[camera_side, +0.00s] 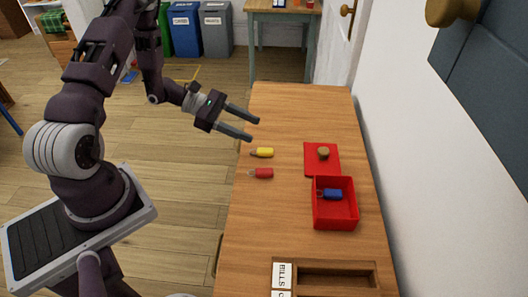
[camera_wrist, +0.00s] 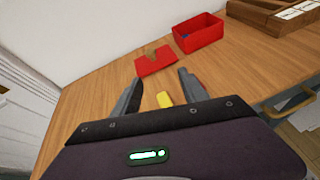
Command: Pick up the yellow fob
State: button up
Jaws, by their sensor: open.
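The yellow fob (camera_side: 263,152) lies on the wooden table near its left edge in the side view. It also shows in the wrist view (camera_wrist: 164,99), between my fingers in the picture. My gripper (camera_side: 255,129) is open and empty, above the table's left edge and a little beyond the fob, apart from it. In the wrist view my gripper (camera_wrist: 158,80) shows both fingers spread. A red fob (camera_side: 262,173) lies just nearer the camera than the yellow one; in the wrist view it is mostly hidden behind a finger.
A red open box (camera_side: 335,221) holds a blue fob (camera_side: 332,194). A red lid (camera_side: 312,160) with a round knob (camera_side: 323,152) lies beside it. A wooden tray (camera_side: 325,280) with white label cards stands at the near end. A white wall borders the table's right side.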

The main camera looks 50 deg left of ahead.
aim_at(264, 150)
jog(key=s+a+f+n+t+y, duration=0.1)
jog(key=a+f+n+t, duration=0.15)
jog(key=f, duration=0.35)
jog(key=shift+n+g, duration=0.45)
jog(key=x, duration=0.3)
jog(key=f+x, duration=0.1)
jog(key=x, duration=0.2)
grip_shut()
